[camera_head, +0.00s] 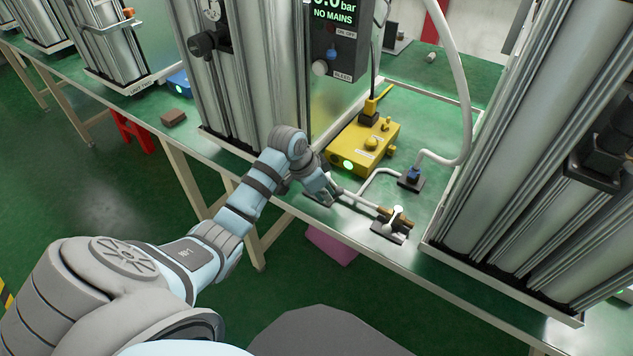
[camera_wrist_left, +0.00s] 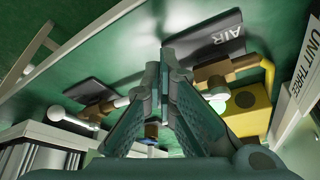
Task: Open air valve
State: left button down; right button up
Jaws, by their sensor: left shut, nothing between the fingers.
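The dark plate marked AIR (camera_wrist_left: 215,42) bears a brass valve body (camera_wrist_left: 213,74) in the left wrist view. A bent yellow bar (camera_wrist_left: 267,72) shows beside the brass and looks like its lever. My left gripper (camera_head: 334,188) is shut and empty over the table's front edge, and its fingertips (camera_wrist_left: 165,58) show just left of the brass in the wrist view. I cannot tell whether they touch it. In the head view my gripper hides most of the valve, and part of its dark plate (camera_head: 320,197) shows. My right gripper is not in view.
A second brass valve (camera_head: 397,215) on a dark plate lies to the right, joined by white pipe (camera_head: 360,201). A yellow box (camera_head: 352,148) with a green light sits behind. Tall columns (camera_head: 235,80) stand on either side. A blue fitting (camera_head: 413,174) holds a white hose.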

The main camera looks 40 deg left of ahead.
aim_at(338, 194)
pick_arm(q)
jog(key=shift+w+d, duration=0.55)
jog(key=shift+d, duration=0.1)
jog(key=shift+w+d, duration=0.1)
jog(key=shift+w+d, duration=0.3)
jog(key=shift+w, duration=0.15)
jog(key=shift+s+a+r+p, duration=0.15)
jog(key=shift+s+a+p, duration=0.2)
jog(key=shift+p, duration=0.75)
notch_tip(338, 194, up, 8)
jog(key=p, duration=0.9)
